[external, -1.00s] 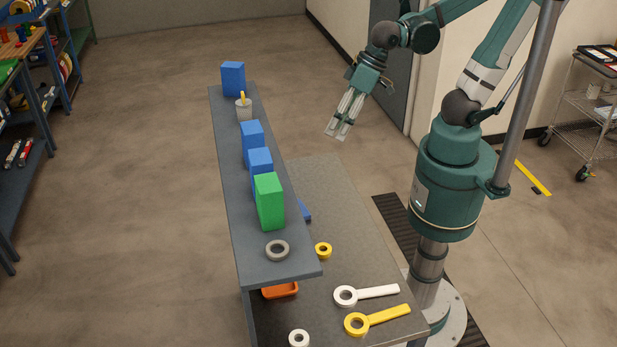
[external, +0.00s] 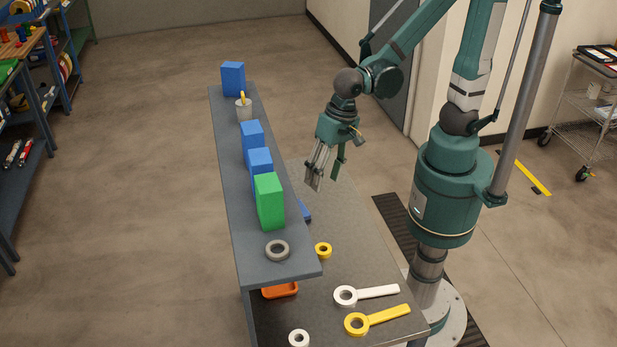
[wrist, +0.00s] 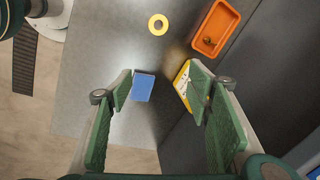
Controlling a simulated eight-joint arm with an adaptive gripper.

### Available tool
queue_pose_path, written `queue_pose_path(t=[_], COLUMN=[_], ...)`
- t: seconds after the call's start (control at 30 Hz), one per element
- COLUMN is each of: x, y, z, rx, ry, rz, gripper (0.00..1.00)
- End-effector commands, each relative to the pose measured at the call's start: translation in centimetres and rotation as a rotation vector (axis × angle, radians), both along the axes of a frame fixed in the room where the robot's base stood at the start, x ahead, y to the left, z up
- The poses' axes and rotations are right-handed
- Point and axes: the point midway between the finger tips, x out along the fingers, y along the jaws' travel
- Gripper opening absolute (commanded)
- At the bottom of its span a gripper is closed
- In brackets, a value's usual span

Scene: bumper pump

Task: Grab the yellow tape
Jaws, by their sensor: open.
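The yellow tape (external: 323,258) is a small ring lying flat on the lower tabletop, just right of the raised shelf. It also shows at the top of the wrist view (wrist: 152,30). My gripper (external: 325,177) is open and empty, pointing down above the far part of the table, up and away from the tape. In the wrist view my gripper (wrist: 160,88) has its fingers spread, with the tape beyond the fingertips. A blue block (wrist: 143,88) shows below, between the fingers.
The raised shelf (external: 237,215) holds several blue boxes, a green box (external: 269,202), a cup and a grey ring (external: 277,241). An orange tray (external: 280,290) sits beneath its edge. White (external: 377,292) and yellow (external: 388,315) handled rings lie nearer. A yellow-and-white item (wrist: 183,78) shows by the right finger.

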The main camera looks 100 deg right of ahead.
Motion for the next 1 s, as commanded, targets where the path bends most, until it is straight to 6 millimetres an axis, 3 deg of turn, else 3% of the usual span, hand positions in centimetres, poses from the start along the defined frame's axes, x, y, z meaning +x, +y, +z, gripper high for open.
queue_pose_path(t=[0.7,1.0], x=[2.1,2.2], y=[5.9,7.2], z=[-12.0,-14.9], rx=[0.03,0.021], ry=[0.185,0.22], rz=[-0.478,-0.596], gripper=[0.5,0.5])
